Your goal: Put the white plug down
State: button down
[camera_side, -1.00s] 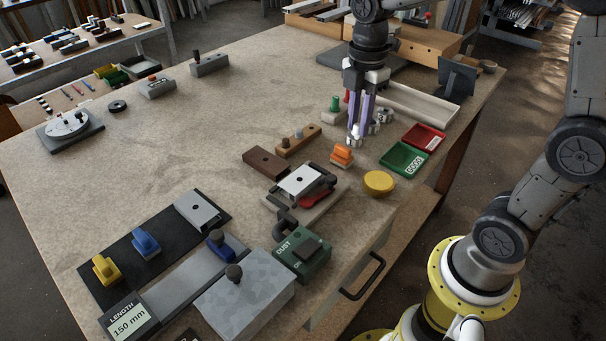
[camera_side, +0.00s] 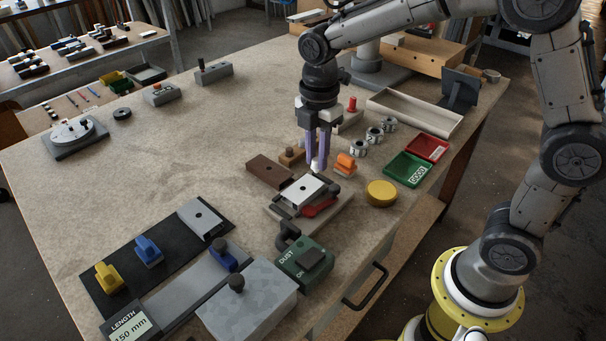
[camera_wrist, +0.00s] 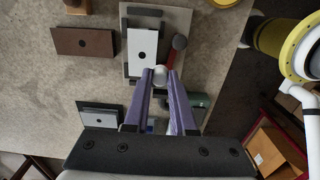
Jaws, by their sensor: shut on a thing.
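The white plug (camera_side: 316,167) is held between the fingertips of my gripper (camera_side: 318,160), above the work surface. It also shows in the wrist view (camera_wrist: 160,74) as a pale round top between the purple fingers (camera_wrist: 161,82). Below and in front of it is a clamp fixture holding a light plate with a dark hole (camera_side: 306,188). In the wrist view the plate (camera_wrist: 142,54) lies just beyond and left of the plug. The plug looks apart from the plate, but its exact height is hard to tell.
A brown block with a hole (camera_side: 270,170) lies left of the fixture. An orange piece (camera_side: 345,164) and a yellow disc (camera_side: 381,193) stand to its right. Green (camera_side: 408,169) and red (camera_side: 427,147) trays are farther right. The bench's left middle is clear.

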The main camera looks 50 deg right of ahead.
jog(key=w+f, duration=0.2)
jog(key=f, duration=0.1)
jog(key=shift+w+a+f, duration=0.1)
jog(key=shift+w+a, duration=0.05)
jog(key=shift+w, duration=0.25)
jog(key=shift+w+f, duration=0.15)
jog(key=shift+f, duration=0.8)
jog(key=shift+w+f, duration=0.15)
jog(key=shift+f, duration=0.8)
jog(key=shift+f, duration=0.4)
jog(key=c, duration=0.7)
grip_release()
jog(key=shift+c, duration=0.2)
notch_tip(320, 180, up, 13)
